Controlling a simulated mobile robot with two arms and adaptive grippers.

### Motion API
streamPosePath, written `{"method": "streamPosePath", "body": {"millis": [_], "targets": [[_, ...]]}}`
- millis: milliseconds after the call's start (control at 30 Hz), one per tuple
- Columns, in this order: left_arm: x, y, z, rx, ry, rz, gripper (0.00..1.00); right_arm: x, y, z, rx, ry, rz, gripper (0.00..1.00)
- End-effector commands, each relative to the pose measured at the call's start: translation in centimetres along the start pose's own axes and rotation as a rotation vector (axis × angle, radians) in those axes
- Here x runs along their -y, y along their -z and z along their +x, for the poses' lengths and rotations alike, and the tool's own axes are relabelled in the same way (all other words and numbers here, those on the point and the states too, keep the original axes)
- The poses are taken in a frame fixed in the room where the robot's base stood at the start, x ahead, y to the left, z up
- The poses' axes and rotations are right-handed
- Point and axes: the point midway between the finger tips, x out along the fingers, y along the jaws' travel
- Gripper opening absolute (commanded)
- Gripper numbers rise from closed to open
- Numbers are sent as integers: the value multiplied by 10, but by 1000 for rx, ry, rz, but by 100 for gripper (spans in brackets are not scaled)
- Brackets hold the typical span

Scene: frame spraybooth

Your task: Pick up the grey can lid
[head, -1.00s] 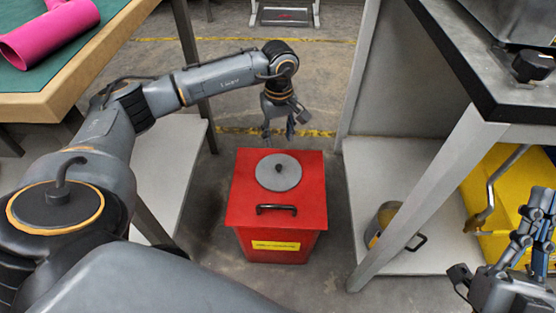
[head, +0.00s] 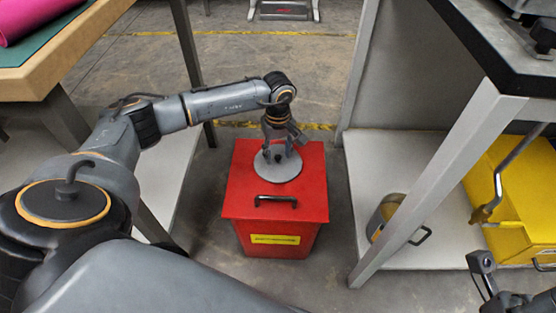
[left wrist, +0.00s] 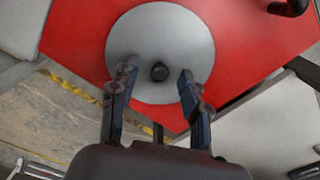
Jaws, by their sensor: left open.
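The grey can lid (head: 277,172) is a round grey disc lying on top of the red bin (head: 275,211). In the left wrist view the lid (left wrist: 160,35) shows a small dark knob at its centre. My left gripper (head: 276,156) points down over the far part of the lid. In the left wrist view my left gripper (left wrist: 156,84) is open, its two fingers on either side of the knob with gaps to it. Whether the fingertips touch the lid I cannot tell. My right gripper (head: 484,275) is partly in view at the lower right corner, cut off by the edge.
The bin has a black front handle (head: 276,200). A wooden-edged table (head: 40,80) stands left, a black-topped bench (head: 490,50) right. A metal can (head: 385,215) and a yellow box (head: 515,200) sit on the bench's lower shelf.

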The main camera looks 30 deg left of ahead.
Motion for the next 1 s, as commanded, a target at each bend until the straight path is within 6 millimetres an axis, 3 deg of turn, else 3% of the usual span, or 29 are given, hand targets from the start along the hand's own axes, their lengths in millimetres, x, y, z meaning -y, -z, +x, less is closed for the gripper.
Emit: {"method": "streamPosePath", "body": {"millis": [267,500,1000], "targets": [[0,0,5,0,-1,1,46,0,0,-1,2,0,0,0],[0,0,5,0,-1,1,1,0,-1,-2,2,0,0,0],[0,1,-5,-2,-2,0,0,0,0,2,3,0,0,0]]}}
